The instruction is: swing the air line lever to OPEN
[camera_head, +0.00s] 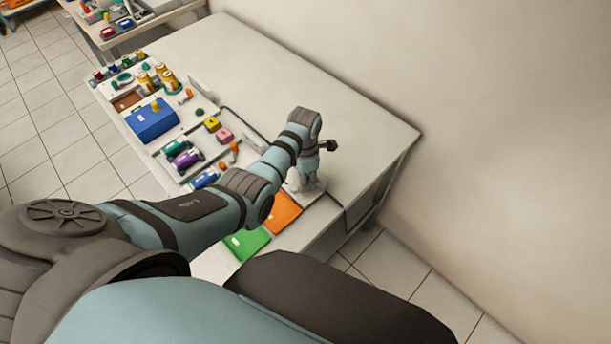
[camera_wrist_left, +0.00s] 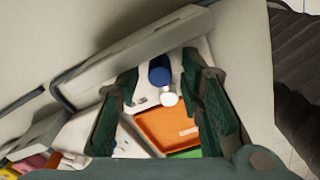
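My left gripper (camera_wrist_left: 160,70) is open in the left wrist view, with one dark green finger on each side. Between the fingers shows a short blue cylinder (camera_wrist_left: 159,68) with a white rounded end (camera_wrist_left: 168,97), seemingly the lever. It stands by a white base plate (camera_wrist_left: 145,98); I see no clear contact with either finger. No OPEN marking is readable. In the head view my left arm reaches over the bench, and its wrist hides most of the lever area; a white part (camera_head: 305,183) shows below it. My right gripper is not in view.
An orange tray (camera_head: 283,212) and a green tray (camera_head: 247,243) lie at the bench's near end. A blue box (camera_head: 152,121) and several coloured parts stand farther left. A grey bar (camera_wrist_left: 130,68) runs behind the lever area. The bench top (camera_head: 345,120) towards the wall is clear.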

